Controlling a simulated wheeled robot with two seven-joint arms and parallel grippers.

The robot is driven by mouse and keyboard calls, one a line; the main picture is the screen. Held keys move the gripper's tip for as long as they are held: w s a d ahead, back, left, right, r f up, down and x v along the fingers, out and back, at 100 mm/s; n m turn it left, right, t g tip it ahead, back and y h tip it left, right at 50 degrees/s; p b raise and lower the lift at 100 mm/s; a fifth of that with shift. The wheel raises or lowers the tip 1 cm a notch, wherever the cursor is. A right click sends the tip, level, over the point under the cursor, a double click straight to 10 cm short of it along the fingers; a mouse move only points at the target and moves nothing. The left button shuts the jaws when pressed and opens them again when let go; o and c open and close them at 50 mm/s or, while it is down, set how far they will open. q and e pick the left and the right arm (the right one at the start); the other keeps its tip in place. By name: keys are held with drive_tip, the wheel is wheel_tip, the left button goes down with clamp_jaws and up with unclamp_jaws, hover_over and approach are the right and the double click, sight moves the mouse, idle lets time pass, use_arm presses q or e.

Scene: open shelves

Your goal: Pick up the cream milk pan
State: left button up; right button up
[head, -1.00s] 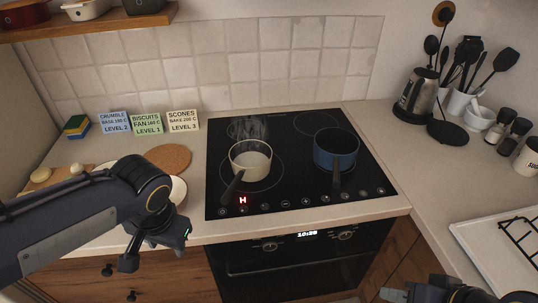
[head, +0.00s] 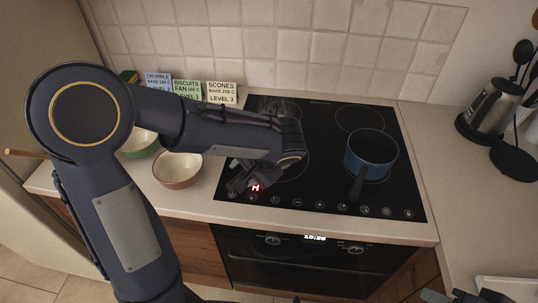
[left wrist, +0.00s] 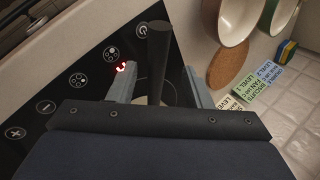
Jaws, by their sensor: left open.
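My left gripper (head: 247,176) is over the front left of the black hob, at the place of the cream milk pan. My arm and gripper hide the pan's body in the head view. In the left wrist view a dark pan handle (left wrist: 158,62) stands between the two open fingers of my left gripper (left wrist: 160,88), with space on both sides. The gripper's own body hides the rest of the pan there. Only a small part of my right gripper (head: 445,296) shows at the bottom right edge; its fingers are not clear.
A blue pan (head: 371,154) sits on the right of the hob, its handle toward the front. Two bowls, one green (head: 140,146) and one brown (head: 178,170), stand left of the hob. Recipe cards (head: 188,90) lean at the back. A kettle (head: 489,108) stands at right.

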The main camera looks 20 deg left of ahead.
use_arm(q)
drive_tip(key=x, duration=0.4)
drive_tip(key=shift+s+f+p, duration=0.25)
drive_tip(key=shift+f+p, duration=0.15)
drive_tip(key=shift+c, duration=0.2)
drive_tip(key=shift+r, duration=0.1)
clamp_jaws()
